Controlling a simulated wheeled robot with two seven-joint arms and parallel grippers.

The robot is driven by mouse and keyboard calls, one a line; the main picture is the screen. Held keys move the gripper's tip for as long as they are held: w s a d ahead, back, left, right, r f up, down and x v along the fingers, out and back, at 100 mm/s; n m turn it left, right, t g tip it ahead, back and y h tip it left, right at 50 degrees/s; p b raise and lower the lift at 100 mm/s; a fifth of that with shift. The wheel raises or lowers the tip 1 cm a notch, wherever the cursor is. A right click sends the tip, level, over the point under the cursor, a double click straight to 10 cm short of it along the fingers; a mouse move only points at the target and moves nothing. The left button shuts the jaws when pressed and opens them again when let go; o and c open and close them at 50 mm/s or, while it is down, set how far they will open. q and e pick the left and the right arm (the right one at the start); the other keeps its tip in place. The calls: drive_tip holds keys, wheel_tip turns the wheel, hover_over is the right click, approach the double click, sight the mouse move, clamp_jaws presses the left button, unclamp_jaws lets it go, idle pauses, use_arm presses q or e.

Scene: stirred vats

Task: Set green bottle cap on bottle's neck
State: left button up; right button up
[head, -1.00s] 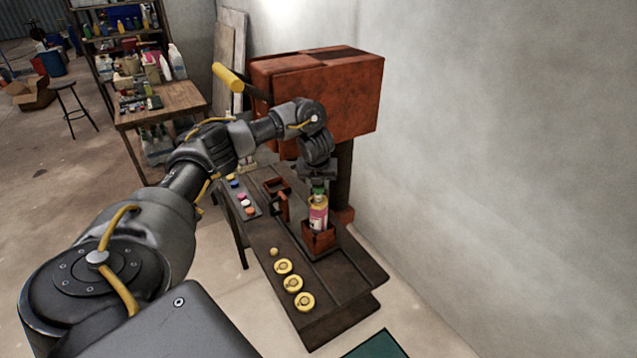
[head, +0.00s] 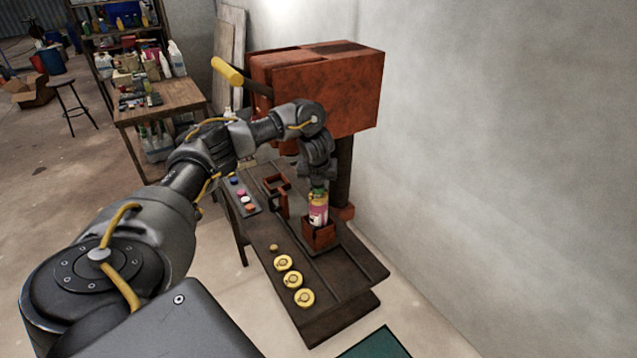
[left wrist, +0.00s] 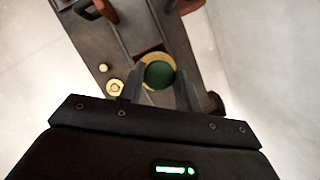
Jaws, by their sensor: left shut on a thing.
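The bottle (head: 318,211) stands upright in a red-brown holder (head: 320,236) on the dark bench. It has a pink and white label and a yellowish top. The green cap (head: 318,191) is at the bottle's top, between the fingers of my left gripper (head: 318,184). In the left wrist view the green cap (left wrist: 159,74) lies between the two fingertips, with the bottle's yellowish shoulder (left wrist: 157,56) around it. My left gripper is shut on the cap. Whether the cap touches the neck cannot be told. My right gripper is not in view.
Several coloured caps (head: 243,195) lie on a strip at the bench's left. Yellow round knobs (head: 291,280) line the front left. A red machine housing with a yellow-handled lever (head: 228,71) stands behind. A wall is close on the right.

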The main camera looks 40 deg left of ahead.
use_arm(q)
drive_tip(key=o, duration=1)
drive_tip(key=shift+r, duration=0.1)
drive_tip(key=shift+r, duration=0.3)
drive_tip(key=shift+p+v, duration=1.15)
drive_tip(key=shift+v, duration=3.9)
drive_tip(key=shift+s, duration=0.1)
